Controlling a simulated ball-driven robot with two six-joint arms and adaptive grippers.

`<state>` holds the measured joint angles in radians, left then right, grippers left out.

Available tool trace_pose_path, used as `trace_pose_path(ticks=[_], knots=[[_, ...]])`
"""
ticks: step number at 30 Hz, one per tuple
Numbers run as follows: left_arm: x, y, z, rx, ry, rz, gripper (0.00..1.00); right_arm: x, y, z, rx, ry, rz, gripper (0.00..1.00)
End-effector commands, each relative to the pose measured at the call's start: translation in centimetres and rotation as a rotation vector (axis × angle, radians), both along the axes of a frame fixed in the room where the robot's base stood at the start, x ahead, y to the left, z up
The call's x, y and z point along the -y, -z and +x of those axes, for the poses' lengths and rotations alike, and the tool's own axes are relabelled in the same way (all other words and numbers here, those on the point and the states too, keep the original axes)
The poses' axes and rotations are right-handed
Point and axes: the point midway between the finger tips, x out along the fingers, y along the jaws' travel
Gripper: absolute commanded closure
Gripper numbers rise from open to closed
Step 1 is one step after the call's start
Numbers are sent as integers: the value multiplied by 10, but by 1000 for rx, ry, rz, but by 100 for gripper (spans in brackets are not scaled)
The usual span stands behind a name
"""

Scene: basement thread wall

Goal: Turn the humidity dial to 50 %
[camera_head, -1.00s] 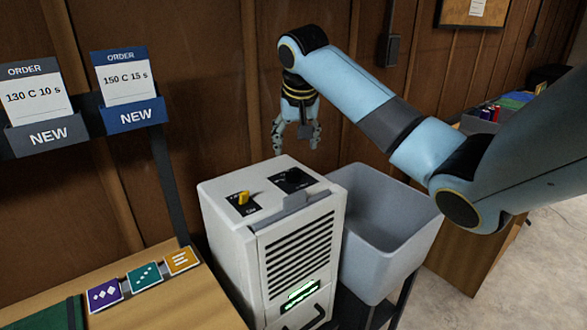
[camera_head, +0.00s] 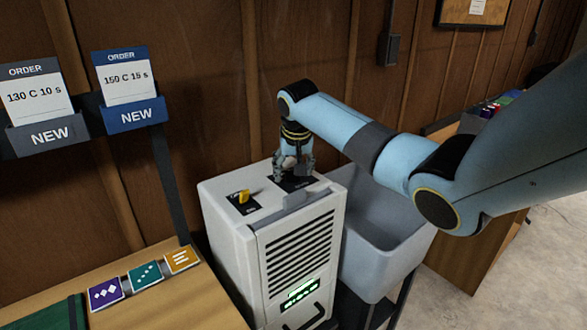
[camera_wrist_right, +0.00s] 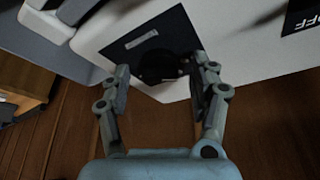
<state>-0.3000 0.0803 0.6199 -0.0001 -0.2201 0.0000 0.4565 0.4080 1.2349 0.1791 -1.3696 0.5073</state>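The white machine (camera_head: 225,225), a dehumidifier by its vents, stands against the wooden wall with a black dial plate (camera_head: 303,184) on its top. The round black dial (camera_wrist_right: 158,66) shows on this plate in the right wrist view; in the head view the gripper hides it. Its pointer setting is too dark to read. My right gripper (camera_head: 293,176) points down just over the dial plate. In the right wrist view its two fingers stand apart, one on each side of the dial, with nothing clearly gripped. My left gripper is in neither view.
A yellow switch (camera_head: 243,196) on a black plate sits left of the dial. A green-lit display (camera_head: 299,292) is on the machine's front. A grey bin (camera_head: 385,235) stands to its right. A table with coloured tiles (camera_head: 145,274) is at the left.

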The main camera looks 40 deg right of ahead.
Motion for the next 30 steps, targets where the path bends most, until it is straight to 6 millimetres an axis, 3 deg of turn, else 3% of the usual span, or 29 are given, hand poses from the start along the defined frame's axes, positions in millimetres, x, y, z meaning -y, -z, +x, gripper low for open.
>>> trace_pose_path(ticks=[2, 12, 23, 30], knots=[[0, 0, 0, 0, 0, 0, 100, 0, 0, 0, 0, 0, 0, 49], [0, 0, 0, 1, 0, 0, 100, 0, 0, 0, 0, 0, 0, 93], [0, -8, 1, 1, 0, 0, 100, -2, -2, 1, -1, 57, 2, 94], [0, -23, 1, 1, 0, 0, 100, -3, -3, 2, -3, 216, 1, 94]])
